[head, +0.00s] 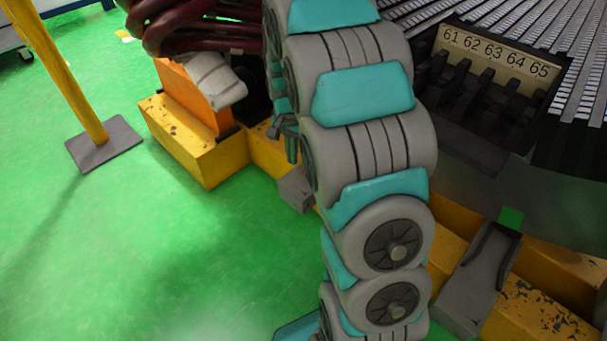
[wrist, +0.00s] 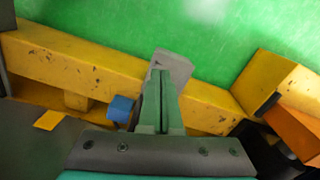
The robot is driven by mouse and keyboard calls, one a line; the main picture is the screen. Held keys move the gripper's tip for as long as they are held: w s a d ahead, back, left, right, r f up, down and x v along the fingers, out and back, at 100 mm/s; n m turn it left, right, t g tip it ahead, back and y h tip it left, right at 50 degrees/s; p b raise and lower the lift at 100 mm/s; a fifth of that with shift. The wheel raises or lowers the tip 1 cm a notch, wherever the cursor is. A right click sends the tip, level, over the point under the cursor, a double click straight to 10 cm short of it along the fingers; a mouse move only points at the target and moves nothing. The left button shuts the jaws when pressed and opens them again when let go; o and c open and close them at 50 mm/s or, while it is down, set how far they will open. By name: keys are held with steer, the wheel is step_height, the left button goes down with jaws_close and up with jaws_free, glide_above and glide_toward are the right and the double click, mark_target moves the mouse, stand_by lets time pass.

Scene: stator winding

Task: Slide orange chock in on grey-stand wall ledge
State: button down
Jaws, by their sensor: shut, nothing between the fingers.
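My gripper (wrist: 160,76) is shut and empty, its green fingers together over the yellow beam. In the head view my gripper (head: 290,150) is partly hidden by my arm. A grey block-like stand (wrist: 176,66) lies just beyond the fingertips across the beam; it also shows in the head view (head: 296,188). Whether the fingers touch it I cannot tell. A small flat orange piece (wrist: 48,120) lies on a dark surface at the left of the wrist view; I cannot tell whether it is the chock. Another grey stand (head: 480,280) with a green patch stands at lower right.
A blue block (wrist: 121,108) sits left of the fingers. A large orange block (head: 190,98) stands on a yellow base (head: 190,148) at the left. A numbered slotted stator (head: 500,70) fills the upper right. A yellow post (head: 62,75) stands far left.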

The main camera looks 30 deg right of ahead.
mark_target(304, 178)
steer(key=w+d+f+m, duration=0.1)
steer(key=w+f, duration=0.1)
steer(key=f, duration=0.4)
steer(key=w+d+f+m+b, duration=0.1)
steer(key=w+f, duration=0.1)
steer(key=f, duration=0.4)
steer(key=w+d+f+m, duration=0.1)
steer(key=w+d+f, duration=0.1)
steer(key=f, duration=0.4)
steer(key=shift+w+f, duration=0.2)
steer(key=shift+w, duration=0.25)
steer(key=d, duration=0.2)
steer(key=w+d, duration=0.1)
steer(key=shift+w+f, duration=0.1)
steer(key=shift+f, duration=0.3)
steer(key=shift+w+d, duration=0.15)
steer(key=shift+d, duration=0.25)
steer(key=d, duration=0.1)
steer(key=w+d, duration=0.1)
steer(key=d, duration=0.2)
steer(key=shift+w+d+r, duration=0.1)
steer(key=shift+w+d, duration=0.1)
steer(key=shift+w, duration=0.2)
steer(key=shift+d, duration=0.45)
steer(key=shift+a, duration=0.1)
